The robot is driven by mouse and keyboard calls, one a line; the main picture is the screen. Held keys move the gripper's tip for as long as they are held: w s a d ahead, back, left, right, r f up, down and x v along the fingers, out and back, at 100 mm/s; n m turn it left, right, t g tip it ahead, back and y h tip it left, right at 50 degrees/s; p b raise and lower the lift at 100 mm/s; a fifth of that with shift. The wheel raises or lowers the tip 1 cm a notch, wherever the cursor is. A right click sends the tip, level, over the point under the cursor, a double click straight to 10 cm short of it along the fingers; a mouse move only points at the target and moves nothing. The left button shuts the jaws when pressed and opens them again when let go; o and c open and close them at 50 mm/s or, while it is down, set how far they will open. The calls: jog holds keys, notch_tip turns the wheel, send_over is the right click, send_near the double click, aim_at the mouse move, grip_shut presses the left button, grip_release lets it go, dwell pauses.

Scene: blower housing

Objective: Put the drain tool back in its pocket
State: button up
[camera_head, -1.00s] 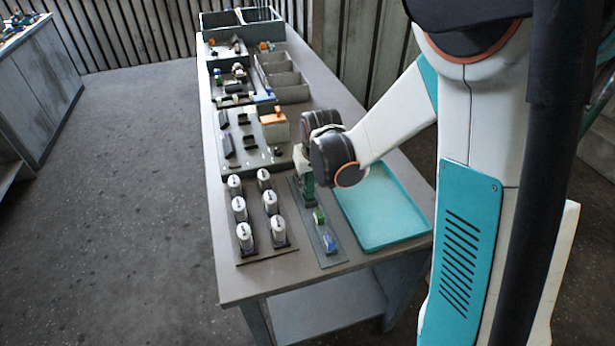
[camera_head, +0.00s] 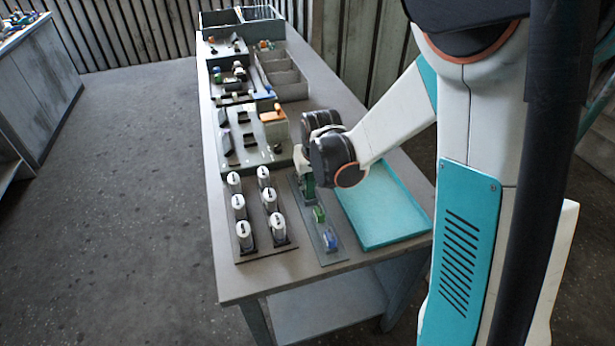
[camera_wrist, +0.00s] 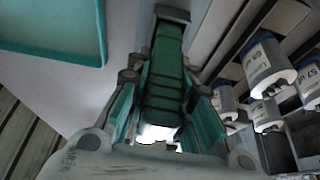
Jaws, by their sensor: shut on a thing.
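My gripper (camera_head: 306,187) is low over the far end of a narrow dark strip on the bench. It is shut on a dark green, banded, elongated thing, which I take to be the drain tool (camera_wrist: 164,80); it lies between the teal finger pads in the wrist view. Its far end has a dark cap or block. A green piece (camera_head: 319,214) and a blue piece (camera_head: 330,240) sit on the strip (camera_head: 333,259), nearer the front edge. My wrist hides much of the tool in the head view. I cannot tell whether the tool is in a pocket.
A teal tray (camera_head: 385,235) lies right of the strip; it also shows in the wrist view (camera_wrist: 60,52). A grey fixture with an orange-topped block (camera_head: 274,125) and grey bins (camera_head: 285,80) lie farther back.

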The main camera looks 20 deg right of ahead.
jog(key=shift+f+b, duration=0.7)
jog(key=shift+f, duration=0.1)
jog(key=o, duration=1)
jog(key=shift+r, duration=0.1)
jog(key=shift+c, duration=0.2)
jog(key=v, duration=1.2)
jog(key=shift+s, duration=0.15)
jog(key=s+r+t, duration=0.1)
jog(key=s+r, duration=0.2)
jog(key=s, duration=0.6)
jog(key=s+r+t, duration=0.1)
jog(key=s+r, duration=0.1)
jog(key=s, duration=0.8)
jog(key=shift+s+r+t, duration=0.3)
jog(key=shift+r+t, duration=0.1)
